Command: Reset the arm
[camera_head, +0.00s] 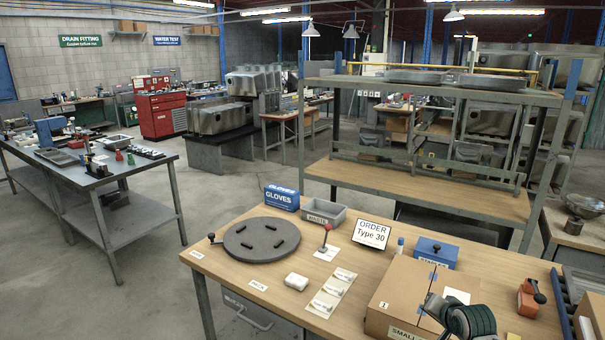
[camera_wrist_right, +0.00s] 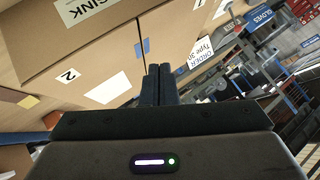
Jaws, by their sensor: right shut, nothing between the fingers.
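My right gripper (camera_wrist_right: 158,84) shows in the right wrist view with its two dark fingers together and nothing between them. A cardboard box (camera_wrist_right: 95,60) marked SINK fills the left and top of that view, behind the fingers. I cannot tell whether the fingers touch it. In the head view, a cardboard box (camera_head: 400,292) with a SMALL label sits at the front right of the wooden table (camera_head: 232,278). My left gripper is not in view.
A grey turntable (camera_head: 261,258), a grey bin (camera_head: 324,212), an order sign (camera_head: 371,234) reading Type 30 and a blue gloves box (camera_head: 282,197) stand on the table. A shelf rack (camera_head: 430,96) stands behind.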

